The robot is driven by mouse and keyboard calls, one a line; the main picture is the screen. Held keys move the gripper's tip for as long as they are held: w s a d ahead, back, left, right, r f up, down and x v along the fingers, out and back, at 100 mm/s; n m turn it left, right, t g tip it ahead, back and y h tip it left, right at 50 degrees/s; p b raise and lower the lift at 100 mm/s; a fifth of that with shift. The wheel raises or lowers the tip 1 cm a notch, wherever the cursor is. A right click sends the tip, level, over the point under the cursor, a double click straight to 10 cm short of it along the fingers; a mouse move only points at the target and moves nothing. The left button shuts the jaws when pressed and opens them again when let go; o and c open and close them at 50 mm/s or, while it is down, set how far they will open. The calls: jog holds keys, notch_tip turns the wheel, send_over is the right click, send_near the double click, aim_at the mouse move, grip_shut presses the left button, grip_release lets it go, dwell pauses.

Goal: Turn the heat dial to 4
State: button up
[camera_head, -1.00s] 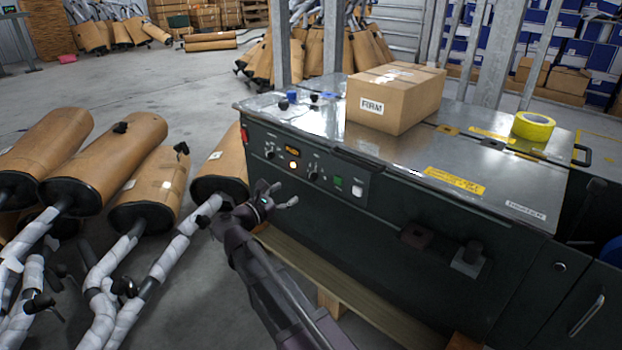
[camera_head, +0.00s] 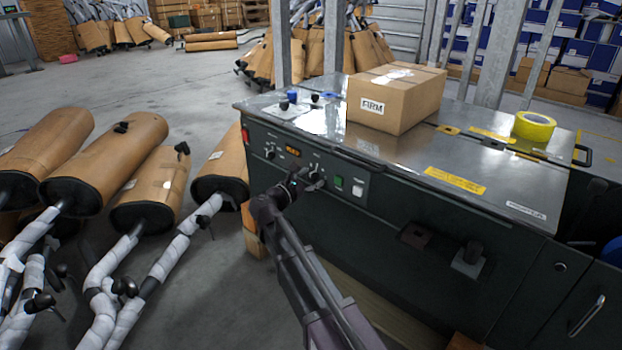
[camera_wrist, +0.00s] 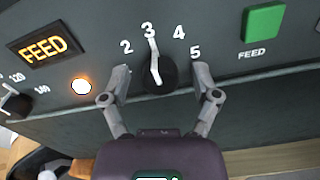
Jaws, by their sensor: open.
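The heat dial (camera_wrist: 156,72) is a round black knob with a white pointer line, on the dark front panel of the machine. In the wrist view its pointer points at the 3, with 2 to its left and 4 and 5 to its right. My gripper (camera_wrist: 160,82) is open, with one finger on each side of the dial. I cannot tell whether either finger touches it. In the head view my gripper (camera_head: 305,180) is at the panel and partly covers the dial (camera_head: 315,171).
A lit FEED display (camera_wrist: 44,48), a glowing round lamp (camera_wrist: 81,86) and a green FEED button (camera_wrist: 263,23) flank the dial. Another knob (camera_wrist: 15,102) is at far left. A cardboard box (camera_head: 395,98) and yellow tape (camera_head: 533,126) sit on top. Wrapped mufflers (camera_head: 105,160) lie at left.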

grip_shut()
jog(key=shift+m, duration=0.3)
jog(key=m, duration=0.3)
jog(key=shift+m, duration=2.3)
